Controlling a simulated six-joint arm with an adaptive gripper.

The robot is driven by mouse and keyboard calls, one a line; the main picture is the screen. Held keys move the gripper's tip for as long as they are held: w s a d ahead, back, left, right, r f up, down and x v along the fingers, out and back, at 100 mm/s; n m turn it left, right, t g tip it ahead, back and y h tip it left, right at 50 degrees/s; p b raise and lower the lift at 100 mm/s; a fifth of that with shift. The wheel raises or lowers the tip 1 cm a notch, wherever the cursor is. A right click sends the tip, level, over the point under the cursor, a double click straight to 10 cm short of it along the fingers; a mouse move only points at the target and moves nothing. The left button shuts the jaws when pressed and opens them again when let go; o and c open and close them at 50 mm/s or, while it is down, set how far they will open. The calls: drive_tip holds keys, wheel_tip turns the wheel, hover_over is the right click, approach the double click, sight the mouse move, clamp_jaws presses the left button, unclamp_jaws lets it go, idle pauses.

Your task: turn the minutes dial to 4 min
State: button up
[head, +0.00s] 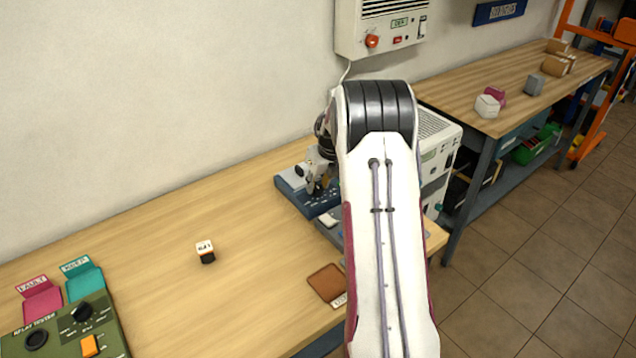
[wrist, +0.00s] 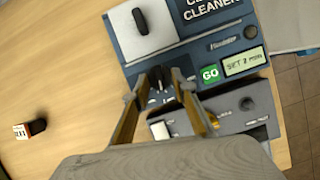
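The blue cleaner unit (wrist: 205,58) fills the upper right of the wrist view; in the head view it (head: 290,182) stands at the table's back right, partly behind my arm. A black dial (wrist: 157,82) on its panel shows between my fingertips, its scale mostly hidden. The display (wrist: 244,62) seems to read "SET 2 MIN". My gripper (wrist: 161,77) is over the panel with its two fingers apart, one on each side of the dial. I cannot tell whether either finger touches it. In the head view my gripper (head: 319,184) is small and partly hidden.
The unit also has a black knob on a white plate (wrist: 160,36) and a green GO button (wrist: 209,74). A grey device (wrist: 255,122) sits close beside it. A small labelled block (head: 205,252) and a green relay tester (head: 70,335) stand left.

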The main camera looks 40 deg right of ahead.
drive_tip(key=shift+r, duration=0.15)
drive_tip(key=v, duration=0.7)
idle(0.6)
drive_tip(key=shift+s, duration=0.1)
drive_tip(key=shift+r, duration=0.1)
